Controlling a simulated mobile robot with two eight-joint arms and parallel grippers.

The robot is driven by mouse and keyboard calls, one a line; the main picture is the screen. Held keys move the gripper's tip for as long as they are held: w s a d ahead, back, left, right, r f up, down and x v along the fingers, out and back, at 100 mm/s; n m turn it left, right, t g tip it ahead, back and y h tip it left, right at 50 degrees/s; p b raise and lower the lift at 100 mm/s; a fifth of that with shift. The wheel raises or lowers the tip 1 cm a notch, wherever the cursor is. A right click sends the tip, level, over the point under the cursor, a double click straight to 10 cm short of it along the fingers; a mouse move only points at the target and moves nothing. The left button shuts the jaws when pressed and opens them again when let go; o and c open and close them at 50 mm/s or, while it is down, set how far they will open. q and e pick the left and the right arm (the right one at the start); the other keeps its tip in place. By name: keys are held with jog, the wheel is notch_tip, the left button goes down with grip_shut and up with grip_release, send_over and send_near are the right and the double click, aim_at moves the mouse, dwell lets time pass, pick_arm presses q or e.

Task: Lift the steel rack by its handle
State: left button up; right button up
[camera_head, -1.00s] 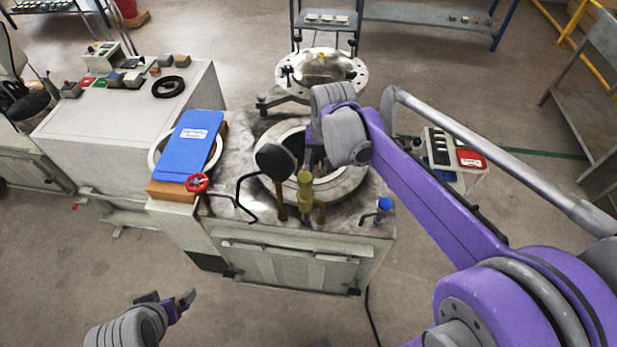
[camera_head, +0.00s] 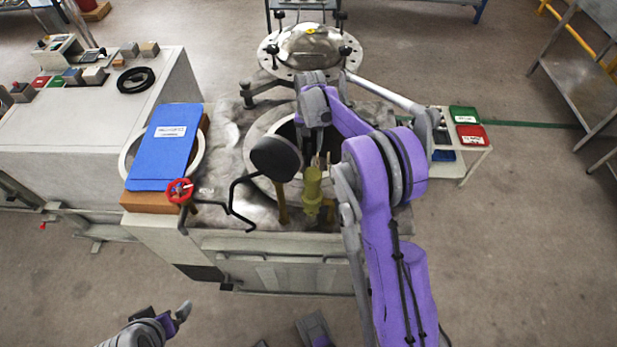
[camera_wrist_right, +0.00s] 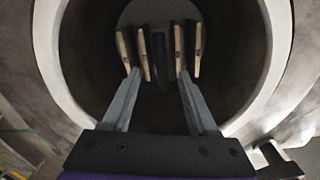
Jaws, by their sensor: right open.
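The round vessel (camera_head: 262,130) has its top open. In the right wrist view, its pale rim (camera_wrist_right: 278,45) rings a dark inside. Several thin tiles with tan edges (camera_wrist_right: 143,55) stand upright there in two groups. A dark upright piece (camera_wrist_right: 161,62) between them may be the steel rack's handle; the rest of the rack is too dark to tell. My right gripper (camera_wrist_right: 158,80) is open and points down into the opening, its fingers spread either side of that piece without visible contact. In the head view, my right gripper (camera_head: 312,145) is partly hidden. My left gripper (camera_head: 163,312) is open, low at front left.
The round domed lid (camera_head: 308,47) is swung back behind the vessel.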

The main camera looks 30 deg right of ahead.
aim_at(309, 153)
jog(key=shift+w+a+f, duration=0.1)
jog(key=shift+f, duration=2.7)
grip_shut()
jog(key=shift+r, duration=0.1)
